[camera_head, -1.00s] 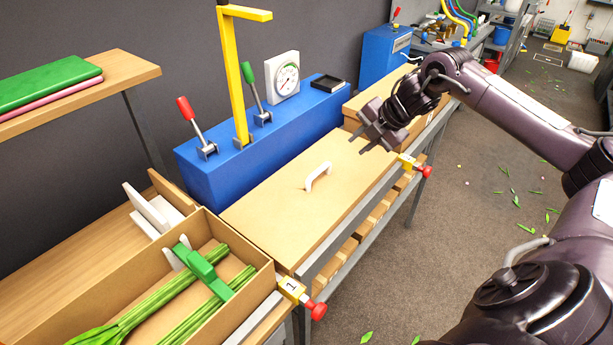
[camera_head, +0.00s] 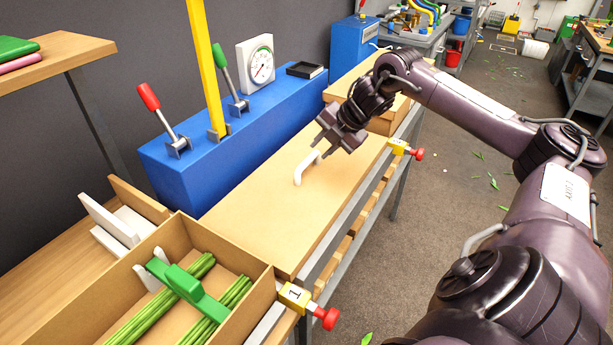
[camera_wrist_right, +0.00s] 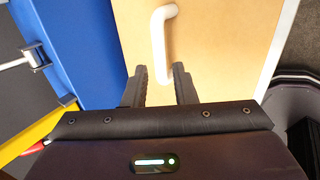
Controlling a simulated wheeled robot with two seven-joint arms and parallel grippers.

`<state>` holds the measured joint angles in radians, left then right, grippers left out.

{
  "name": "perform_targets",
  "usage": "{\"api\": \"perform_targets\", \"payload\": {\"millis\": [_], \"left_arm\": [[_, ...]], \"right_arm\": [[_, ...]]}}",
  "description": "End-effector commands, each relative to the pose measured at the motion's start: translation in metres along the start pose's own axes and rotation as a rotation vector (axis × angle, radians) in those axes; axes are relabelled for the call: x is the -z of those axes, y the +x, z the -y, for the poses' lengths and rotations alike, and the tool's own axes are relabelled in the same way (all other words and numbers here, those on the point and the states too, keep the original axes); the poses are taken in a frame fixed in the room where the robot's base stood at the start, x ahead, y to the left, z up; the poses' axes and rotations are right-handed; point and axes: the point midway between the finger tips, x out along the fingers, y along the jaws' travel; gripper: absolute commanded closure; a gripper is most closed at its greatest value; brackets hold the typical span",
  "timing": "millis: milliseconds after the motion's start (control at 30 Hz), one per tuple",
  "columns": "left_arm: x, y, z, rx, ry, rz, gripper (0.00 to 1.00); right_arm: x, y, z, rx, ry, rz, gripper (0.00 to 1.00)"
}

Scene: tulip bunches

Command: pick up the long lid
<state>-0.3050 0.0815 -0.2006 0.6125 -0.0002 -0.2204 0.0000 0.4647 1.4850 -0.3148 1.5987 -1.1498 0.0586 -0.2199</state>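The long lid (camera_head: 258,222) is a flat tan panel with a white arched handle (camera_head: 302,168). It lies beside the blue machine, between the open box and a farther closed box. My right gripper (camera_head: 336,148) is over the lid's far part, just beyond the handle. My left gripper is not in view.
A blue machine (camera_head: 235,135) with levers, a gauge and a yellow post stands along the lid's left side. An open box (camera_head: 255,268) with green stems and a green-handled divider is in front. Yellow clamps with red knobs (camera_head: 327,318) stick out from the bench edge.

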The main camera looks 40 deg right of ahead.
Motion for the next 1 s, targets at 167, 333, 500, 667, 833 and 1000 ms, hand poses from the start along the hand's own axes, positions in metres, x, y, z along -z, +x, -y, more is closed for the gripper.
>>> {"api": "perform_targets", "payload": {"millis": [167,333,500,667,833,1000], "left_arm": [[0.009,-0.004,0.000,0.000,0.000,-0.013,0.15],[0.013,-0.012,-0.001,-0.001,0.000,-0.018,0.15],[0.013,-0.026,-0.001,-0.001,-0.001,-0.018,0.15],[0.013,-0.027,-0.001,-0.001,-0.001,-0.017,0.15],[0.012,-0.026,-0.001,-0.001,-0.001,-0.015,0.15],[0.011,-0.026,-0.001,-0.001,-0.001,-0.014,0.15]], "right_arm": [[0.000,0.015,0.000,-0.003,0.003,-0.002,0.75],[0.003,0.032,-0.001,0.000,0.003,-0.004,0.75],[0.009,0.057,-0.004,0.000,0.002,-0.005,0.75],[0.007,0.076,-0.002,-0.001,0.002,-0.002,0.75],[0.006,0.080,-0.001,0.000,0.000,0.001,0.75],[0.006,0.079,-0.001,0.000,0.000,0.001,0.84]]}}
